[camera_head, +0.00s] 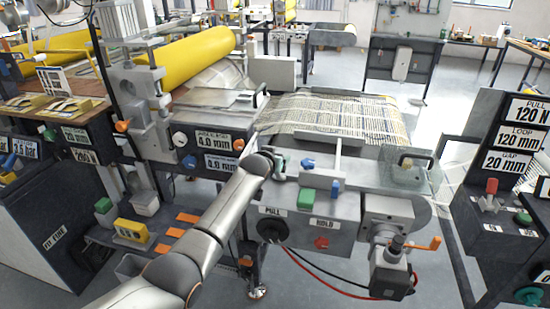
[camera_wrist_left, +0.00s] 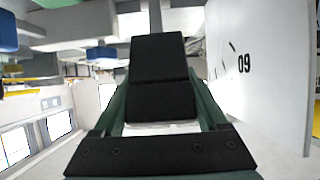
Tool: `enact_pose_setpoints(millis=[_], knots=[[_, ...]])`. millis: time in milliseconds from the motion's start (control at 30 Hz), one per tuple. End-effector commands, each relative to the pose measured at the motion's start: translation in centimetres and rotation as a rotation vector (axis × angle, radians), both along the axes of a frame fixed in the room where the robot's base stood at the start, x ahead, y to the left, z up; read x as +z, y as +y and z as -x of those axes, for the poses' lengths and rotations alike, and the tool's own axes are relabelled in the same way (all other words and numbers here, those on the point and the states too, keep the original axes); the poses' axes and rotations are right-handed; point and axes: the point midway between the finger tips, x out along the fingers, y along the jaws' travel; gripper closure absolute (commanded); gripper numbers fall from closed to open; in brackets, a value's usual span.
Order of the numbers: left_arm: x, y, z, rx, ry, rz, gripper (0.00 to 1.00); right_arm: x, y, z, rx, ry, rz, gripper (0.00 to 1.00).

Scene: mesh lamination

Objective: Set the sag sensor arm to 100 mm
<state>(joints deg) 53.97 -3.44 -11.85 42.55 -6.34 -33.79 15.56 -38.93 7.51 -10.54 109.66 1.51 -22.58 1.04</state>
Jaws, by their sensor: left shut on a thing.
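My left arm reaches up from the bottom of the head view. Its dark green gripper (camera_head: 279,165) is at the left end of the grey machine with the woven mesh. In the left wrist view the gripper (camera_wrist_left: 160,62) has its black pads together. It is shut on what seems to be the sag sensor arm, mostly hidden by the pads. A white plate (camera_wrist_left: 262,62) with tick marks and an upside-down number stands just right of the fingers. A display panel (camera_head: 520,138) reads PULL 120 N, LOOP 120 mm and GAP 20 mm. My right gripper is not in view.
The woven mesh (camera_head: 335,117) runs over the machine behind the gripper. A blue knob (camera_head: 307,163) is close to its right. A control box (camera_head: 345,215) with green and blue parts stands in front, beside a motor with an orange handle (camera_head: 425,244). Cables hang below.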

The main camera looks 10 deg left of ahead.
Motion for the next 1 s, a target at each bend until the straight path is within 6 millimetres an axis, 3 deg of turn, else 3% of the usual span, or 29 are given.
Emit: enact_pose_setpoints(millis=[633,667,867,1000], knots=[[0.01,-0.05,-0.07,-0.001,0.025,-0.004,1.00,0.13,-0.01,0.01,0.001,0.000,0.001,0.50],[-0.02,-0.04,-0.07,-0.001,0.025,-0.004,0.23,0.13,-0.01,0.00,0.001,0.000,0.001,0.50],[0.00,-0.04,-0.07,-0.001,0.025,-0.003,0.00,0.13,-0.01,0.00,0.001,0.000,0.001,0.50],[0.02,-0.03,-0.07,0.000,0.024,-0.002,0.00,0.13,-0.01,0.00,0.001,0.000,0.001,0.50]])
